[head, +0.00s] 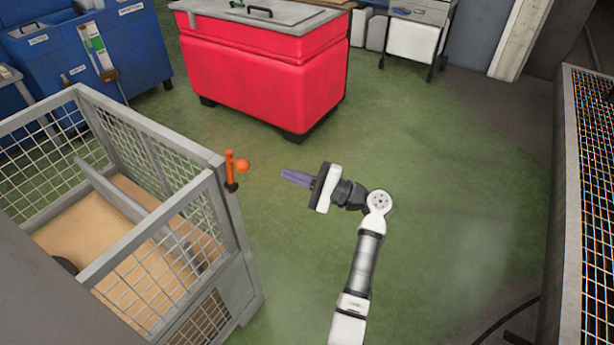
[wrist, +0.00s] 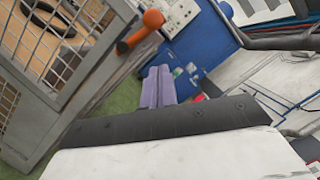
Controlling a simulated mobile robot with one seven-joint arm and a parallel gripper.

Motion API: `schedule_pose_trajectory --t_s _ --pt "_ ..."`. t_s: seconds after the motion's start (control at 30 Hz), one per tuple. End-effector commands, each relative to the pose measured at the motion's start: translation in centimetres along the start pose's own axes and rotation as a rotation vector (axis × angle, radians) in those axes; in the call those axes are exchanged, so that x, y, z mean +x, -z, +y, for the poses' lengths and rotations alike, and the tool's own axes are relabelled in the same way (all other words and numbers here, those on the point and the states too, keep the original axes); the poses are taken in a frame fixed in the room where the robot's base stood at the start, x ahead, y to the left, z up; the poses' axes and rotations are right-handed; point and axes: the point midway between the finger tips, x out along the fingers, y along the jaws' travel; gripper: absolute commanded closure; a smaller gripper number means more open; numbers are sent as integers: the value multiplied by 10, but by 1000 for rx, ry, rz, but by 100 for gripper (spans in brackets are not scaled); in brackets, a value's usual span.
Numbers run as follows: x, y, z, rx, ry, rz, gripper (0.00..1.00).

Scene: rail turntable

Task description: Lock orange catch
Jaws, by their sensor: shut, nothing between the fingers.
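The orange catch (head: 232,168) is a short orange post with a round knob, mounted at the corner post of the grey mesh cage (head: 212,161). In the wrist view the catch (wrist: 141,30) shows at the upper middle, its rounded end up and to the right. My gripper (head: 284,176) is to the right of the catch in the head view, apart from it, with its purple fingers pointing left towards it. In the wrist view the purple fingers (wrist: 158,84) are together and empty, below and right of the catch.
A red bin (head: 265,75) with a grey lid stands behind my gripper. Blue containers (head: 75,55) are at the back left. A mesh-sided barrier (head: 575,200) runs along the right. The green floor around my arm is clear.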

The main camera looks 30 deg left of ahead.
Motion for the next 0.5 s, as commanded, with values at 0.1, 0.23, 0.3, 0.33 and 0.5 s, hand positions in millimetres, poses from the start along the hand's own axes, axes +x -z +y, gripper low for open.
schedule_pose_trajectory --t_s 0.1,0.23,0.3,0.33,0.5 --pt "28 -2 -3 1 -2 -2 100" --pt "48 -10 -3 0 -2 -1 100" --pt "55 -17 -3 0 0 -1 100" --pt "57 -20 -2 0 0 0 100" --pt "66 -27 -1 -1 0 1 100"
